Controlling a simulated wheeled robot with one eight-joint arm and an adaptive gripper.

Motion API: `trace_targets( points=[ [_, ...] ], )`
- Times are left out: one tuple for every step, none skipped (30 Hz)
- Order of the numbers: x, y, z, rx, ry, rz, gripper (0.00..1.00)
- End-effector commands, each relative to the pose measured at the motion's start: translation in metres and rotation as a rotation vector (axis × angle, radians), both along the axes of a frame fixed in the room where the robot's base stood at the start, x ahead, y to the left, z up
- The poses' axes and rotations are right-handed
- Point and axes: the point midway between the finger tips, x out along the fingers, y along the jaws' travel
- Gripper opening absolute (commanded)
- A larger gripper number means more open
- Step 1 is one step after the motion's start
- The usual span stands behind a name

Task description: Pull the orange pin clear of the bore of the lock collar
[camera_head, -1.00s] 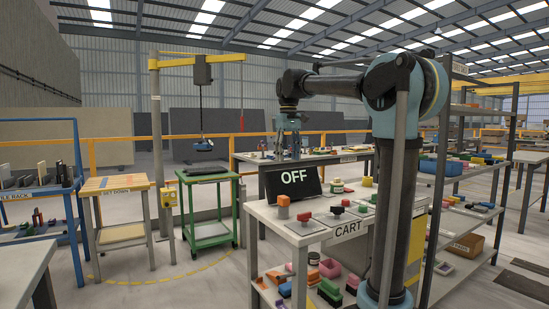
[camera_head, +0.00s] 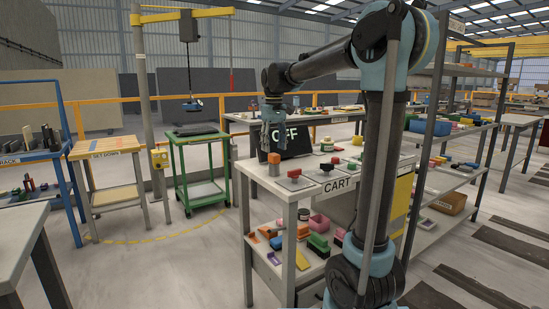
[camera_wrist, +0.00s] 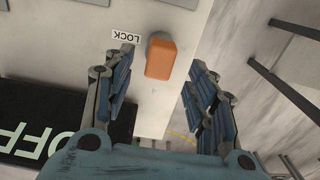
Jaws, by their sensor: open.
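The orange pin (camera_head: 274,158) stands upright in the grey lock collar (camera_head: 274,170) at the left end of the cart top. In the wrist view the orange pin (camera_wrist: 161,60) shows as a rounded block beside a LOCK label, with a sliver of the grey collar (camera_wrist: 158,36) at its far end. My gripper (camera_head: 272,140) is above the pin in the head view. In the wrist view my gripper (camera_wrist: 160,68) is open, with one finger on each side of the pin and gaps to both. The bore and lower pin are hidden.
A black OFF sign (camera_head: 290,146) stands close behind the pin and shows near the left finger in the wrist view. Red and black knobs on plates (camera_head: 326,165) line the cart top to the right. A green cart (camera_head: 197,139) stands left, with open floor between.

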Motion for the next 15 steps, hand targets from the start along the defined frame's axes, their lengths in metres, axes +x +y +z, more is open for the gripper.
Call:
trace_targets(
  points=[
    [0.000, 0.000, -0.008, 0.000, 0.000, -0.001, 0.52],
    [0.000, 0.000, -0.013, 0.000, 0.000, -0.001, 0.52],
    [0.000, -0.001, -0.018, 0.000, 0.000, -0.001, 0.52],
    [0.000, -0.001, -0.022, 0.000, 0.000, -0.001, 0.52],
    [0.000, -0.001, -0.026, 0.000, 0.000, -0.001, 0.52],
    [0.001, -0.001, -0.030, 0.000, 0.000, -0.002, 0.52],
    [0.000, -0.001, -0.033, 0.000, 0.000, -0.002, 0.52],
    [0.000, -0.001, -0.036, 0.000, 0.000, -0.002, 0.52],
    [0.000, -0.001, -0.039, 0.000, 0.000, -0.002, 0.52],
    [0.000, -0.001, -0.041, 0.000, 0.000, -0.002, 0.52],
    [0.000, -0.001, -0.042, 0.000, 0.000, -0.002, 0.52],
    [0.000, -0.001, -0.044, 0.000, 0.000, -0.002, 0.52],
    [0.000, -0.001, -0.045, 0.000, 0.000, -0.002, 0.52],
    [0.000, -0.002, -0.046, 0.000, 0.000, -0.002, 0.52],
    [0.000, -0.002, -0.047, 0.000, 0.000, -0.002, 0.52]
  ],
)
